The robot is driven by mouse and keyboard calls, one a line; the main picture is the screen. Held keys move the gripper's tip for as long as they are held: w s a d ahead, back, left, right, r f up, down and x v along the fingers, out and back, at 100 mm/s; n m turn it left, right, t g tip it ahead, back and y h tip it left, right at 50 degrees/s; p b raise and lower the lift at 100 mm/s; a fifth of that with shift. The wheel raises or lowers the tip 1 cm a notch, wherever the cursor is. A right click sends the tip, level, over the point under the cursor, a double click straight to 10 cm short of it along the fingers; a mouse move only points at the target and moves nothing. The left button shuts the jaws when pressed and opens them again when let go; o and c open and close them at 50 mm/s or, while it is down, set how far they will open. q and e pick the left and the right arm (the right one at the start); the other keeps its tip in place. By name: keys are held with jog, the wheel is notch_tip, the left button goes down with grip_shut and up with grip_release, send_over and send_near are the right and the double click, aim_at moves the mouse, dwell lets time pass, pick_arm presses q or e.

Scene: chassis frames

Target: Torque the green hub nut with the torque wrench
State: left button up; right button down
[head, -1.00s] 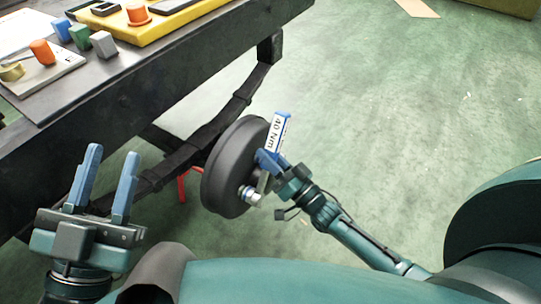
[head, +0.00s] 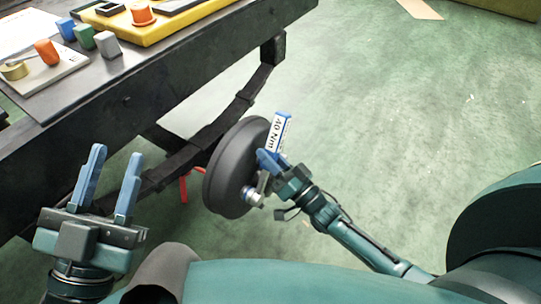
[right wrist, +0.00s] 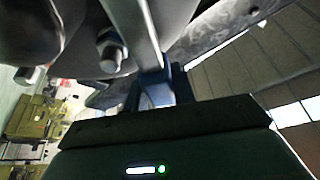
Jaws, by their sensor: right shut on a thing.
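A torque wrench (head: 282,133) with a blue end and a white label reading "40 Nm" is in my right gripper (head: 272,163), which is shut on it beside the hub. The dark round hub drum (head: 232,165) hangs beside the frame. The wrench's metal part reaches down to the silver hub centre (head: 252,196); I cannot tell whether it sits on a nut. In the right wrist view the metal shaft (right wrist: 135,28) runs past a grey nut on a stud (right wrist: 110,52). No green nut can be made out. My left gripper (head: 115,158) is open and empty.
A dark bench or chassis rail (head: 180,75) crosses the upper left. On it are a yellow tray (head: 150,32), a light plate (head: 45,82) and several small coloured blocks. A dark leaf spring (head: 235,105) runs behind the drum. Green floor (head: 400,110) is clear to the right.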

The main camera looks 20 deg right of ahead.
jog(key=shift+w+a+r, duration=0.15)
jog(key=shift+w+a, duration=0.05)
jog(key=shift+w, duration=0.05)
dwell(0.6)
jog(key=shift+w+d+f+m+h, duration=0.4)
jog(key=shift+d+f+m, duration=0.1)
jog(key=shift+m, duration=0.4)
jog(key=shift+w+d+f+m+h, duration=0.3)
jog(key=shift+d+f+m+h, duration=0.15)
jog(key=shift+m, duration=0.45)
jog(key=shift+w+d+f+m+h, duration=0.35)
jog(key=shift+f+m, duration=0.15)
jog(key=shift+m, duration=0.4)
jog(key=shift+s+r, duration=0.1)
jog(key=shift+s+a+r+n+y+p, duration=0.2)
jog(key=shift+s+a+r+n+y, duration=0.15)
jog(key=shift+n, duration=0.4)
jog(key=shift+s+a+r+n+y+p, duration=0.15)
jog(key=shift+a+r+n+y+p, duration=0.2)
jog(key=shift+n, duration=0.4)
